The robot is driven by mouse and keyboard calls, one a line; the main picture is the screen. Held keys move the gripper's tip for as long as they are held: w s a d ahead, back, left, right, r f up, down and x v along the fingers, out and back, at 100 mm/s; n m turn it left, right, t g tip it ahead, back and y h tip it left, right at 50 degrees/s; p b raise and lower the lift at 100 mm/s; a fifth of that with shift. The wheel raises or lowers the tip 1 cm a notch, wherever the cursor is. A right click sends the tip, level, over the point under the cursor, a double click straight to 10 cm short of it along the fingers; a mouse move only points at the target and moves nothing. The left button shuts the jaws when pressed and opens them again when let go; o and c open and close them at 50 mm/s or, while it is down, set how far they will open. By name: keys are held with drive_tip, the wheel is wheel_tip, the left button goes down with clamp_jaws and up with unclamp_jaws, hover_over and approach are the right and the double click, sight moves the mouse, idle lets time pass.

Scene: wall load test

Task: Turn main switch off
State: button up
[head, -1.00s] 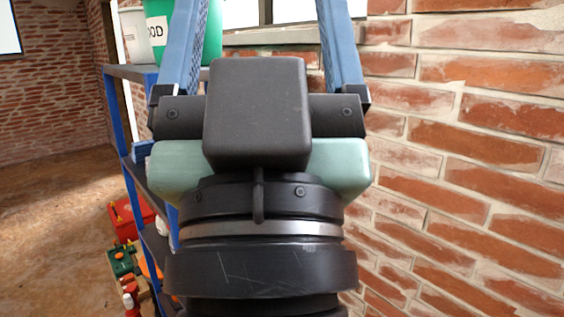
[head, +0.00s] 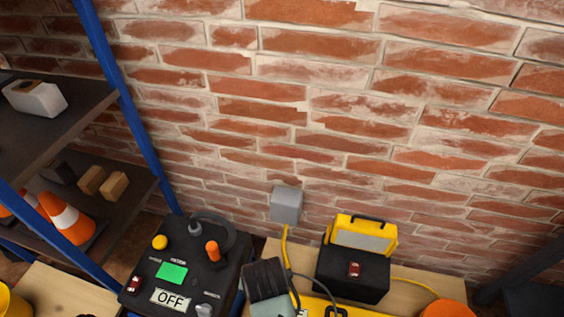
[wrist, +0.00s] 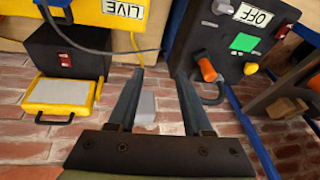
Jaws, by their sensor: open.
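I cannot tell for certain which control is the main switch. A black control panel (head: 190,262) with an OFF label, a green screen, a yellow button and an orange-handled lever (head: 212,250) stands at lower left in the head view. It has a red switch (head: 134,284) at its left edge. To the right, a black box (head: 372,274) with a yellow-framed top carries another red switch (head: 354,269). The wrist view shows this scene upside down, with a LIVE label (wrist: 123,8) on a yellow part. My gripper (wrist: 160,72) is open and empty between panel and black box.
A grey wall box (head: 286,205) with a yellow cable is on the brick wall. Blue-posted shelves (head: 118,90) with an orange cone (head: 66,220) stand at left. An orange round object (head: 447,309) is at lower right. The wall above the bench is clear.

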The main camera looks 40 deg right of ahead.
drive_tip(key=s+a+f+m+g+y+b, duration=0.1)
drive_tip(key=s+a+f+g+b, duration=0.2)
drive_tip(key=s+f, duration=0.85)
drive_tip(key=shift+g, duration=0.3)
drive_tip(key=f+b, duration=0.2)
drive_tip(key=f, duration=0.2)
drive_tip(key=w+d+f+b, duration=0.1)
drive_tip(key=f+b, duration=0.1)
drive_tip(key=f, duration=0.3)
drive_tip(key=f+b, duration=0.2)
drive_tip(key=f, duration=0.2)
drive_tip(key=shift+w+d+f+b, duration=0.2)
drive_tip(key=shift+w+f+b, duration=0.1)
drive_tip(key=shift+b, duration=0.1)
drive_tip(key=shift+c, duration=0.2)
clamp_jaws()
